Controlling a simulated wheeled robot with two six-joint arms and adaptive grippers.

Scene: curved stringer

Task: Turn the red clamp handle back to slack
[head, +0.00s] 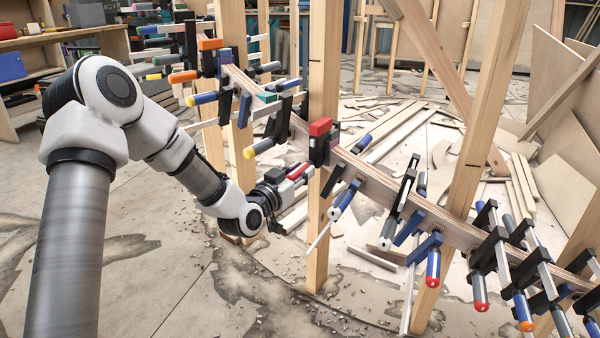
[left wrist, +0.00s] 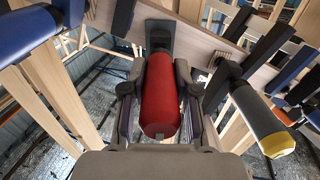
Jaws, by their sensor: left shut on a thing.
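The red clamp handle (left wrist: 160,100) is a red cylinder in the middle of the left wrist view, pointing toward the camera. My left gripper (left wrist: 160,95) has a finger on each side of it and is shut on it. In the head view my left gripper (head: 285,178) is at the end of the arm coming in from the left, beside a wooden post. The red handle (head: 300,171) shows there at the fingers. The clamp's black body is behind the handle in the left wrist view. My right gripper is not in view.
The curved wooden stringer (head: 375,185) runs down to the right, carrying several clamps. A yellow-ended clamp handle (left wrist: 260,124) is close on the right in the left wrist view, and a blue handle (left wrist: 25,32) is at upper left. Upright posts (head: 322,90) stand around. Scrap boards litter the floor.

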